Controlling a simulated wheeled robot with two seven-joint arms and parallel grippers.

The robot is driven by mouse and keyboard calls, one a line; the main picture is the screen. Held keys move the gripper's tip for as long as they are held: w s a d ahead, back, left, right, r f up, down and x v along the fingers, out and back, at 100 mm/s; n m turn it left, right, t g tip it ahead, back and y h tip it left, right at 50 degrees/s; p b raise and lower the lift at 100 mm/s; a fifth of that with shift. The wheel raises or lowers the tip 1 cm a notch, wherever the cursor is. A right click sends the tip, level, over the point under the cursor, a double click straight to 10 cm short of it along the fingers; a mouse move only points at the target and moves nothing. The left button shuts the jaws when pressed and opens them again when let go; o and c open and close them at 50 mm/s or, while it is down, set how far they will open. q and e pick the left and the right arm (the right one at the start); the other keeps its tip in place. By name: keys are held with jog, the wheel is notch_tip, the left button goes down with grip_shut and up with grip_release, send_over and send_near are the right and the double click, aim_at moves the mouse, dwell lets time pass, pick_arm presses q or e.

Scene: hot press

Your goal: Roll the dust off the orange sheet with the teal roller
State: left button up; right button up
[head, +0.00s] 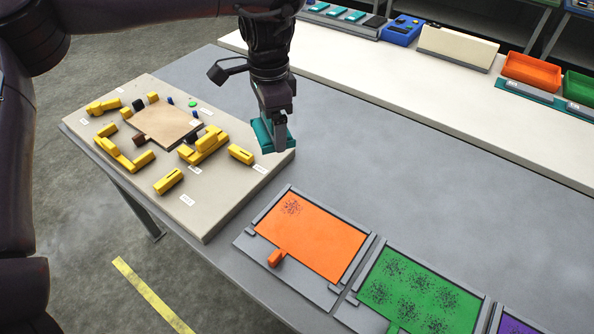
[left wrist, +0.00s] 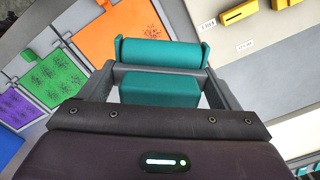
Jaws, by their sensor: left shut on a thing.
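My left gripper (head: 273,122) is shut on the teal roller (head: 264,138) and holds it up over the table, near the right corner of the beige board. In the left wrist view the teal roller (left wrist: 160,53) sits between the fingers, its cylinder outermost. The orange sheet (head: 312,240) lies in a grey frame in front of the roller and to its right, apart from it. One dark dust patch (head: 291,207) shows on the sheet near its far left corner. The orange sheet also shows in the left wrist view (left wrist: 108,38). My right gripper is not in view.
A green sheet (head: 400,286) with several dust patches and a purple sheet (head: 515,326) lie right of the orange one. The beige board (head: 210,215) carries yellow blocks. Orange (head: 532,70) and green bins stand at the back right. The grey table (head: 430,190) between is clear.

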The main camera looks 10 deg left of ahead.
pick_arm(q)
jog(key=d+f+m+b, duration=0.1)
jog(key=d+f+m, duration=0.1)
jog(key=f+m, duration=0.4)
jog(key=d+f+m+b, duration=0.2)
jog(key=f+m, duration=0.4)
jog(key=m, duration=0.7)
jog(key=d+f+m+b, duration=0.2)
jog(key=f+m, duration=0.5)
jog(key=m, duration=0.3)
jog(key=shift+r, duration=0.1)
